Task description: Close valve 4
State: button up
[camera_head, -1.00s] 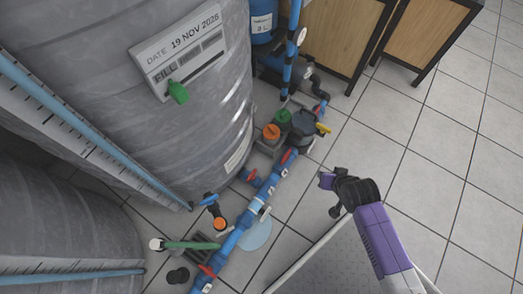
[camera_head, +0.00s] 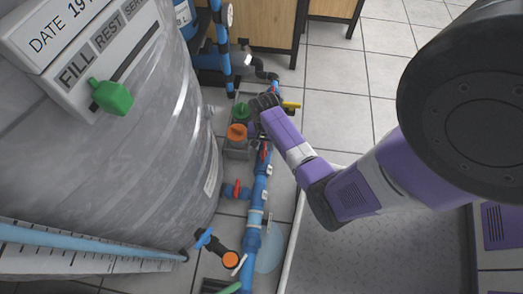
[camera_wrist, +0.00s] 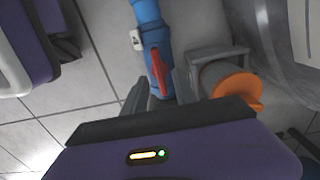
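A blue valve with a red lever handle (camera_wrist: 157,74) sits on the blue pipe in the wrist view. The lever lies roughly along the pipe. A small white tag (camera_wrist: 136,40) is beside it, its marking too small to read, so I cannot tell which valve is number 4. My gripper (camera_wrist: 160,92) is open, with dark fingers on either side of the lever's near end; contact is not clear. In the head view my gripper (camera_head: 256,128) is low by the pipe, partly hidden by my arm, near a red handle (camera_head: 264,152).
Orange (camera_head: 237,132) and green (camera_head: 240,112) caps stand left of the pipe. Another red-handled valve (camera_head: 236,188) is on a side branch. A large grey tank (camera_head: 150,140) fills the left. A yellow handle (camera_head: 291,105) lies beyond. Tiled floor is clear at upper right.

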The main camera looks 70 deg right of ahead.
aim_at(264, 151)
jog(key=shift+f+b, duration=0.9)
jog(key=shift+f, duration=1.05)
jog(key=shift+c, duration=0.4)
grip_shut()
